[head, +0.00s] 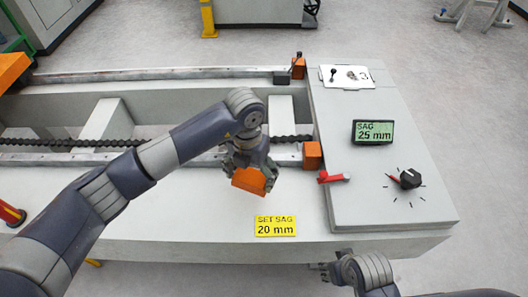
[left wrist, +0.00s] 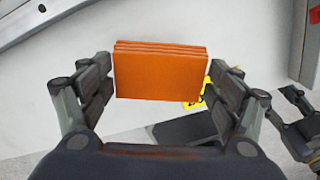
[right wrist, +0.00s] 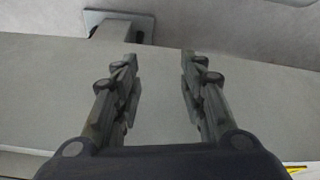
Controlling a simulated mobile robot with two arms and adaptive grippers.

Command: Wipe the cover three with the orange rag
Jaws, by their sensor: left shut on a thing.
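The orange rag (head: 252,180) is a folded, block-like pad held above the pale bench. My left gripper (head: 250,163) is shut on it; the left wrist view shows the rag (left wrist: 160,75) between the two fingers. Cover three (head: 345,77) is a white plate marked 3 at the far end of the right-hand console, with a dark smudge and a small black knob on it. The rag is well apart from it, nearer and to the left. My right gripper (head: 322,270) is by the bench's front edge; the right wrist view shows it open and empty (right wrist: 158,65).
The console (head: 365,205) carries a green display reading SAG 25 mm (head: 373,134), a black dial (head: 410,179) and a red lever (head: 333,177). A yellow SET SAG 20 mm label (head: 276,226) lies in front. A dark chain (head: 60,143) runs between rails with orange end blocks (head: 312,155).

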